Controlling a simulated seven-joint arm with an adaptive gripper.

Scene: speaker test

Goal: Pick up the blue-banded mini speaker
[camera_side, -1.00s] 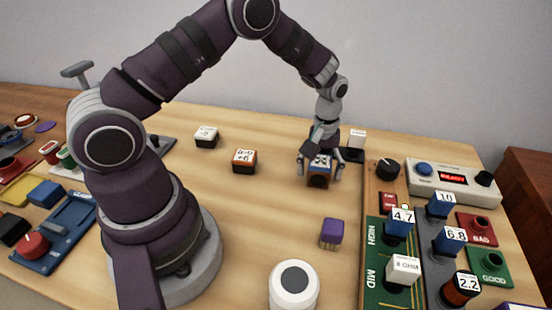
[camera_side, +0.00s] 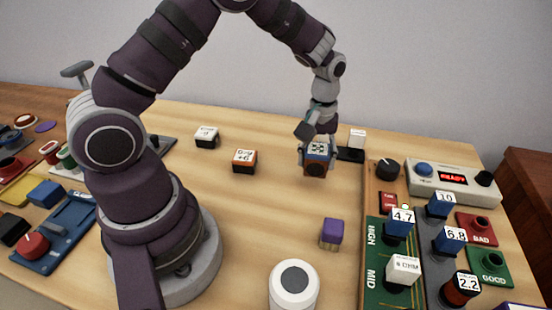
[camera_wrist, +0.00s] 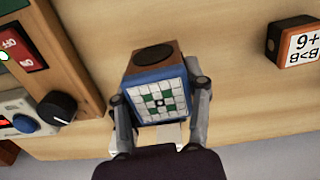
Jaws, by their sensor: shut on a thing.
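The blue-banded mini speaker (camera_side: 315,170) is a small wooden block with a dark round cone, a blue band and a white face with a green grid. In the wrist view the speaker (camera_wrist: 144,75) sits between both fingers, with its gridded face and dark cone showing. My gripper (camera_side: 317,157) points down and is shut on its sides; the gripper (camera_wrist: 160,92) also shows in the wrist view. The speaker seems to be held a little above the table, but the gap is hard to judge.
An orange-banded block (camera_side: 244,161) and a white-topped dark block (camera_side: 207,137) stand left. A purple block (camera_side: 332,234) and white cylinder (camera_side: 294,286) are nearer. A wooden-edged test board (camera_side: 371,261) and tester box (camera_side: 453,181) are right.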

